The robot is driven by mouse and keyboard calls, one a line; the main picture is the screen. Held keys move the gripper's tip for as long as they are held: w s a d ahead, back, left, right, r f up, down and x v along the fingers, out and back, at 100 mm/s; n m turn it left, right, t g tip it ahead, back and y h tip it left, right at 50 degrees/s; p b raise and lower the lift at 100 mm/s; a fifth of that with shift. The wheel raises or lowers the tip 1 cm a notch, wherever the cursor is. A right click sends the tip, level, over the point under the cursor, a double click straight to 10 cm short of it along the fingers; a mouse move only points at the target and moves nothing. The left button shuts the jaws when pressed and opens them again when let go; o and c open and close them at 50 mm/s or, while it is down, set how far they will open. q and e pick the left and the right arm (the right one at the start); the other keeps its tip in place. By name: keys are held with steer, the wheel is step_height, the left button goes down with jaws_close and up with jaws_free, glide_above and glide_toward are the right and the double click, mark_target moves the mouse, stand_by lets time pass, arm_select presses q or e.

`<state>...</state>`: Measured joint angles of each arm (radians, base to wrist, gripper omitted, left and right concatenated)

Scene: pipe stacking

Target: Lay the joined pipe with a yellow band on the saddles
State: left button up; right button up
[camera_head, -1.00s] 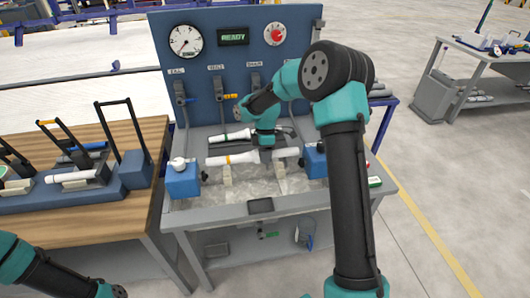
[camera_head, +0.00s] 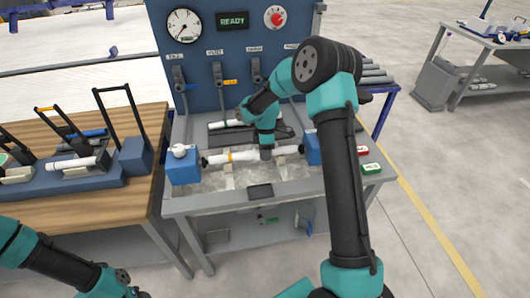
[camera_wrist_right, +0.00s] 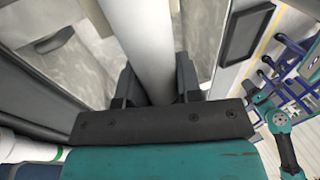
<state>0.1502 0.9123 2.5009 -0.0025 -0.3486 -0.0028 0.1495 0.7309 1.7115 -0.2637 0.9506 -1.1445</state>
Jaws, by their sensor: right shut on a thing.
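The white joined pipe with a yellow band (camera_head: 240,156) lies level across the bench between two blue blocks, in line with their dark inner fittings. My right gripper (camera_head: 265,156) is shut around it, right of the band. In the right wrist view the pipe (camera_wrist_right: 150,45) runs between the two dark fingers of the gripper (camera_wrist_right: 155,88).
The left blue block (camera_head: 184,168) and right blue block (camera_head: 314,150) flank the pipe. Behind lies a white pipe with a green band (camera_head: 228,124). A gauge panel (camera_head: 207,55) stands at the back. A wooden table (camera_head: 100,205) with a blue rack is at left.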

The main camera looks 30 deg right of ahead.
steer(key=shift+f, duration=0.2)
stand_by(0.6)
steer(key=o, duration=1)
steer(key=shift+o, duration=0.2)
steer(key=shift+r, duration=0.1)
steer(key=v, duration=1.7)
steer(key=shift+r, duration=0.1)
